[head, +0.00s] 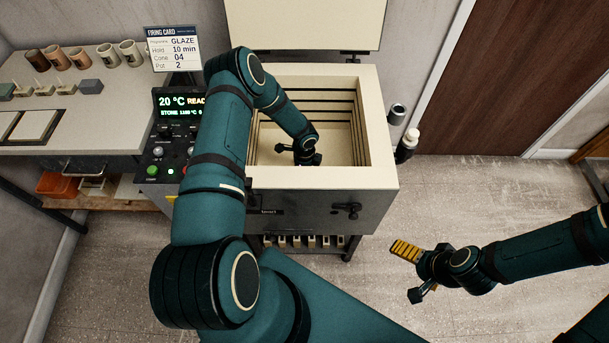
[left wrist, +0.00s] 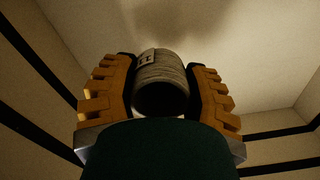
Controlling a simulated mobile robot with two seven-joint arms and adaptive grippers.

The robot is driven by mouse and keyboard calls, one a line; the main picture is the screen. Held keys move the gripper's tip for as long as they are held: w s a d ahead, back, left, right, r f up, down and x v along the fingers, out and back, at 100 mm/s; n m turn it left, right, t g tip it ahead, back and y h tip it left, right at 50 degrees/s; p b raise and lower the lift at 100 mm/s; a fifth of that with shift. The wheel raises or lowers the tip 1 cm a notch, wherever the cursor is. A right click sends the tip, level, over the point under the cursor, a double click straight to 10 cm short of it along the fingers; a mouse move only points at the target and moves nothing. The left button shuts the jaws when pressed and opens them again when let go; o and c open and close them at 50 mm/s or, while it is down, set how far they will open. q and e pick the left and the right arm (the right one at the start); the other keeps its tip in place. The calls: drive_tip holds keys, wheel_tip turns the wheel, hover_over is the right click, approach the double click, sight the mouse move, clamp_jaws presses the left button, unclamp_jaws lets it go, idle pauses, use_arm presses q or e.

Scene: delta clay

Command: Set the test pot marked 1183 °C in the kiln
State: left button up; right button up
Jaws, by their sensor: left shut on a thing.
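The kiln (head: 381,150) stands open in the middle of the head view, its lid (head: 300,22) raised behind it. My left arm reaches down into its chamber, where my left gripper (head: 308,157) is seen from above with its fingertips hidden. In the left wrist view its orange fingers are shut on a grey ribbed pot (left wrist: 163,72), one on each side. I cannot tell whether the pot touches the kiln floor. My right gripper (head: 407,252) is outside the kiln, at right, with its jaw opening unclear.
A bench (head: 100,85) at left holds several cups (head: 77,59) and small test pieces. A firing card (head: 173,48) stands behind the control panel (head: 178,103), which reads 20 °C. A white bottle (head: 406,145) is right of the kiln.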

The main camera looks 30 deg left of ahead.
use_arm(q)
wheel_tip(320, 180, down, 5)
drive_tip(key=shift+r+b, duration=0.1)
drive_tip(key=shift+b, duration=0.3)
drive_tip(key=o, duration=1.1)
drive_tip(key=shift+o, duration=0.2)
